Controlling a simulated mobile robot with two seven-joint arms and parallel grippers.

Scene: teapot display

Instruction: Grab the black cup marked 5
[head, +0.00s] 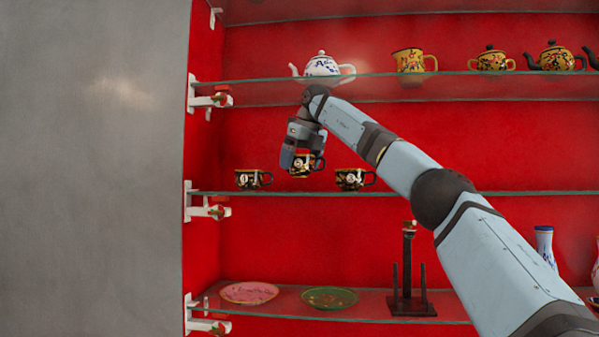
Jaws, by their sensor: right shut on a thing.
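Three small black cups with gold patterns and pale round marks show at the middle glass shelf in the head view. The left cup (249,179) and the right cup (351,179) stand on the shelf. My right gripper (302,156) points down and is shut on the middle black cup (301,169). That cup's base looks a little above the shelf edge, between the other two. The marks are too small to read, so I cannot tell which cup bears the 5. My left gripper is not in view.
The upper glass shelf (450,74) bears a white-and-blue teapot (322,67), a yellow mug (408,61) and several dark-and-yellow pots. The lower shelf (260,308) holds a pink plate (249,292), a green plate (330,297) and a dark stand (407,285). A grey panel (90,170) borders the left.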

